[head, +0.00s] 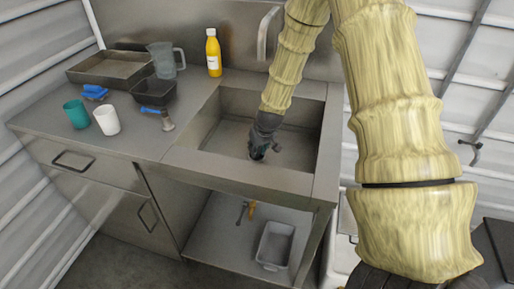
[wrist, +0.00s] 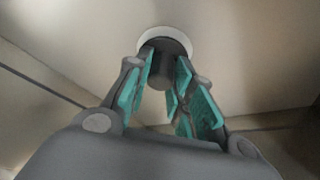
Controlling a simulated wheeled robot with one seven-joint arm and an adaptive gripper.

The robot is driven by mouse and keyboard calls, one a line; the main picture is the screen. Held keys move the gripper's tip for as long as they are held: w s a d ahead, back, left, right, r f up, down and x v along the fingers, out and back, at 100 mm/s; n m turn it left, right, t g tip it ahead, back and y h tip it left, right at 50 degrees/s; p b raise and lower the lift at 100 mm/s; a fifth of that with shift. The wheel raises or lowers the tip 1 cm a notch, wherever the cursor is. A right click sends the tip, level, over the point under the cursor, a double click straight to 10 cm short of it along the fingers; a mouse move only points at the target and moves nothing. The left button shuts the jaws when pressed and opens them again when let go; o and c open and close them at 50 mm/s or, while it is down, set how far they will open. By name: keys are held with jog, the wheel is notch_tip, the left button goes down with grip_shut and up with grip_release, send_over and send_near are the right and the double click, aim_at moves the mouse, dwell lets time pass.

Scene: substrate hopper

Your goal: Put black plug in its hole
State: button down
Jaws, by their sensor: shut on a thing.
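My gripper (head: 258,151) reaches down into the sink basin (head: 228,155). In the wrist view, the teal-padded fingers of my gripper (wrist: 161,88) are shut on the black plug (wrist: 160,74), a dark, roughly cylindrical piece between the pads. A pale round ring (wrist: 183,37), which looks like the rim of the hole, lies right behind the plug. The plug's far end overlaps the dark inside of the ring. I cannot tell whether it is inside the hole or just in front of it. In the head view my gripper hides the plug and the hole.
The basin walls surround my gripper closely. On the counter to the left stand a yellow bottle (head: 213,54), a clear jug (head: 162,60), dark trays (head: 80,73), a teal cup (head: 76,114), a white cup (head: 106,121) and a blue-handled tool (head: 157,112). A grey tub (head: 275,246) sits below.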

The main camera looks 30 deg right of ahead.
jog(key=shift+f, duration=0.1)
jog(key=c, duration=1.1)
grip_release()
jog(key=shift+c, duration=0.2)
jog(key=v, duration=1.2)
